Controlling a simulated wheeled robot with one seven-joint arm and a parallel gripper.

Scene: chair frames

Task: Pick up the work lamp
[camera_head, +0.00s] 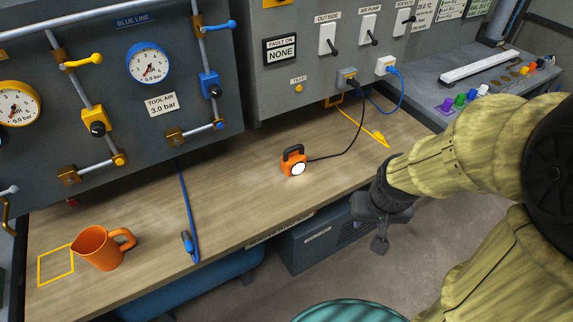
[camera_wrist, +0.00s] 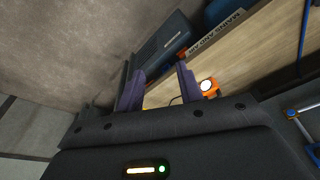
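The work lamp (camera_head: 294,163) is a small orange lamp with a dark handle on top and a lit white face. It stands on the wooden bench (camera_head: 240,190), with a black cable running right to the panel. In the wrist view the lamp (camera_wrist: 208,88) shows just right of my right finger. My gripper (camera_head: 378,222) hangs beyond the bench's front edge, right of the lamp and apart from it. In the wrist view my gripper (camera_wrist: 158,88) has its two fingers spread with nothing between them.
An orange jug (camera_head: 100,248) stands at the bench's left, by a yellow outlined square (camera_head: 55,265). A blue hose (camera_head: 187,215) lies across the bench. Blue and yellow cables hang from sockets at the back. The bench around the lamp is mostly clear.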

